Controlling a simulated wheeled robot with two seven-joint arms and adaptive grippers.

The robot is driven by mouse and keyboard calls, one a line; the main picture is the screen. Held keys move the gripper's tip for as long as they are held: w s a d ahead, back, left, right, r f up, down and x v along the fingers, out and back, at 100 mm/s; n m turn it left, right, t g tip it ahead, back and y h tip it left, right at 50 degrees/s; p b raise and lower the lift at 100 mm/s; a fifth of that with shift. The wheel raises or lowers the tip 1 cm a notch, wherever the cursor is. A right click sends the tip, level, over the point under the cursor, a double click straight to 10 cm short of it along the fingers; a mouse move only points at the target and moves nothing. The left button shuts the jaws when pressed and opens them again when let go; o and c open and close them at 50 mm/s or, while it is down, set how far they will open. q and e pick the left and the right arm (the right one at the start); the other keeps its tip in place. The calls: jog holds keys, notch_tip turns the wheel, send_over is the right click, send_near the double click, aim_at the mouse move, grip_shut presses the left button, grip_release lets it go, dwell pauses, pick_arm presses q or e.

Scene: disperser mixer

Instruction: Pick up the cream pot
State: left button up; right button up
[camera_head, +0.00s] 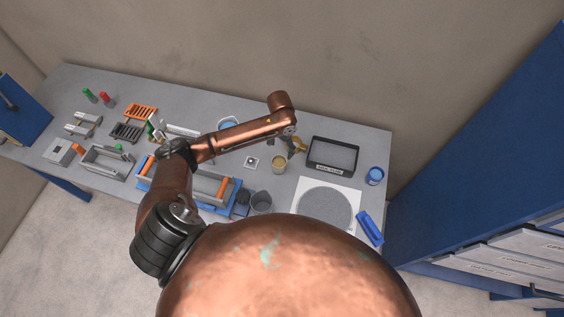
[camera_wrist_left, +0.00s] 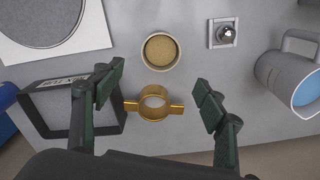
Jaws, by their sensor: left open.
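The cream pot (camera_head: 279,163) is a small round cream-coloured cup with tan contents, standing upright on the grey bench. In the left wrist view the cream pot (camera_wrist_left: 160,51) is at top centre, beyond the fingertips and apart from them. My left gripper (camera_head: 293,146) is beside it in the head view, up and to the right. Its two dark fingers (camera_wrist_left: 160,92) are spread wide with nothing held between them. A brass ring with two side tabs (camera_wrist_left: 153,102) lies below the gap between the fingers. My right gripper is not in view.
A dark-framed tray (camera_head: 334,157) sits right of the gripper, partly behind a finger in the wrist view (camera_wrist_left: 55,104). A grey jug with blue contents (camera_wrist_left: 290,75) stands at the wrist view's right. A small square plate with a knob (camera_wrist_left: 223,33) and a grey cup (camera_head: 261,202) are nearby.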

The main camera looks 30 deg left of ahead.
pick_arm(q)
notch_tip(320, 180, down, 4)
jog(key=s+f+b, duration=0.1)
send_over(279, 161)
jog(key=s+d, duration=0.1)
jog(key=s, duration=0.1)
jog(key=f, duration=0.4)
jog(key=shift+s+d+f+p, duration=0.15)
jog(key=shift+d+f+p, duration=0.05)
jog(key=shift+f+p, duration=0.1)
jog(key=shift+f, duration=0.6)
jog(key=shift+c, duration=1.4)
jog(key=c, duration=1.1)
jog(key=shift+c, duration=0.3)
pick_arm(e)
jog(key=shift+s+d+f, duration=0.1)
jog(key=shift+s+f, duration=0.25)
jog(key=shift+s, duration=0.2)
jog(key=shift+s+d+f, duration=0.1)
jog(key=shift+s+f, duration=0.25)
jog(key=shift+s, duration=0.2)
pick_arm(q)
jog(key=shift+r, duration=0.15)
